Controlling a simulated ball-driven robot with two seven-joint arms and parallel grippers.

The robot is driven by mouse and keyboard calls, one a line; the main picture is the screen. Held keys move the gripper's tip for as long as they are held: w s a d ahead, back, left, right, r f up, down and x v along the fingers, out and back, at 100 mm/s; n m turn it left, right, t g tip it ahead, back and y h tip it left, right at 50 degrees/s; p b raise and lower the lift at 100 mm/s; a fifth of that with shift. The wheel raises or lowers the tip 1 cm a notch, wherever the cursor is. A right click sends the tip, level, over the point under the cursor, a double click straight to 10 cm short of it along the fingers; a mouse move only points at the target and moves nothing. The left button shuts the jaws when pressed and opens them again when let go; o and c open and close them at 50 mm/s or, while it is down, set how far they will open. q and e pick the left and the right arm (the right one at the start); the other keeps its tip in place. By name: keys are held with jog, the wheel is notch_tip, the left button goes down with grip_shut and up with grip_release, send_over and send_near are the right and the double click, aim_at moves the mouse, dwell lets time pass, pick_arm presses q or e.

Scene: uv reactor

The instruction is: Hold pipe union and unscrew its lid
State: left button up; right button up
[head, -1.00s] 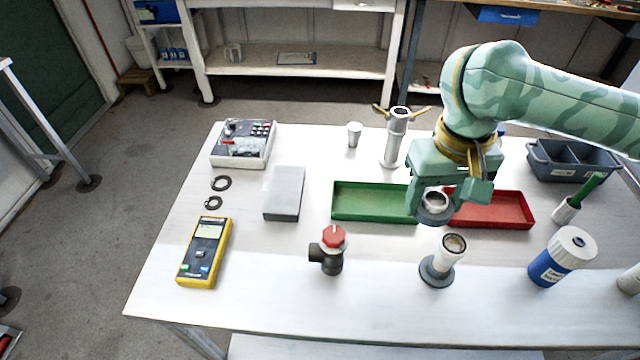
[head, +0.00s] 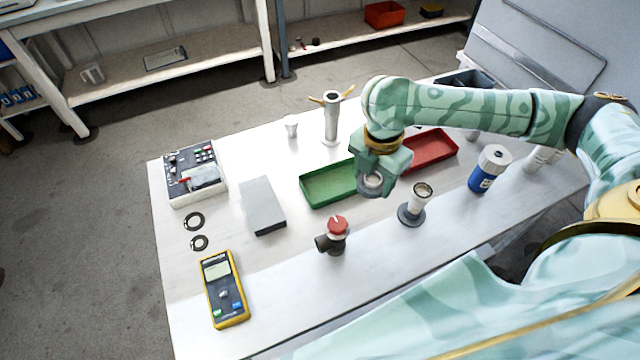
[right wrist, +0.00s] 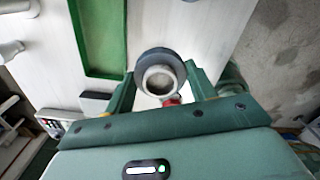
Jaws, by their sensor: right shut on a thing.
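My right gripper (head: 372,178) is shut on a round dark grey piece with a pale ring-shaped opening (right wrist: 160,75). It holds the piece above the bench, near the right end of the green tray. The piece sits between both fingers in the right wrist view. It may be the pipe union or its lid; I cannot tell which. My left gripper is not in view.
A green tray (head: 316,193) and a red tray (head: 434,149) lie behind. A red-capped valve (head: 336,234) stands in front. A grey block (head: 262,206), a yellow meter (head: 224,289) and a control box (head: 193,172) are left. A blue bottle (head: 489,168) stands right.

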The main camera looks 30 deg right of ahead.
jog(key=shift+w+a+f, duration=0.1)
jog(key=shift+w+f, duration=0.15)
jog(key=w+a+f+b, duration=0.4)
jog(key=w+f, duration=0.1)
jog(key=w, duration=0.3)
jog(key=b, duration=0.2)
send_over(319, 190)
jog(key=shift+n, duration=0.3)
jog(key=f, duration=0.4)
jog(key=shift+s+d, duration=0.2)
jog(key=shift+s, duration=0.2)
jog(key=shift+w+a+f, duration=0.1)
jog(key=shift+w+f, duration=0.05)
jog(key=f+b, duration=0.1)
jog(key=f, duration=0.1)
jog(key=f+b, duration=0.1)
jog(key=shift+w+a+f+b, duration=0.1)
jog(key=shift+w+f+b, duration=0.15)
jog(key=shift+f+b, duration=0.1)
jog(key=shift+r, duration=0.15)
jog(key=o, duration=0.8)
